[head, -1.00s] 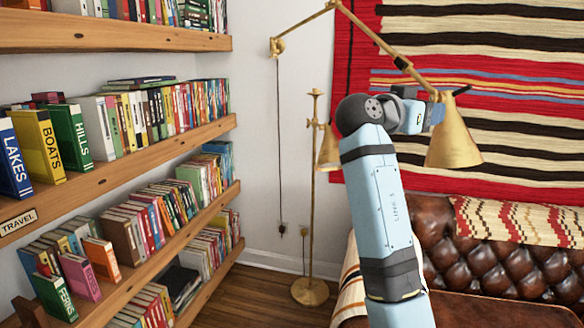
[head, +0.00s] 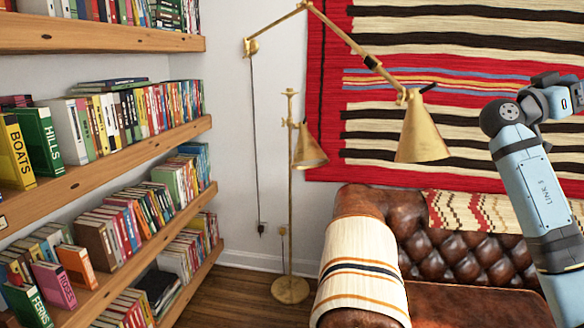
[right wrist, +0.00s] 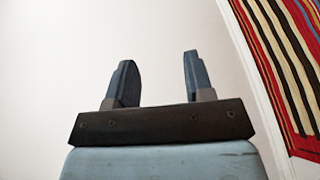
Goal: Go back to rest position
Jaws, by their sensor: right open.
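My right arm comes into the head view from the lower right and is raised in front of the sofa and the wall hanging. Its gripper jaws are not clear in that view. In the right wrist view my right gripper (right wrist: 158,82) is open, its two fingers apart with nothing between them, and a pale plain surface lies behind it. My left gripper is not in view.
Wooden shelves (head: 135,148) full of books line the left. A brass wall lamp (head: 423,133) hangs over a leather sofa (head: 470,258). A brass floor lamp (head: 290,190) stands in the corner. A striped hanging (head: 440,60) covers the wall, also in the right wrist view (right wrist: 290,60).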

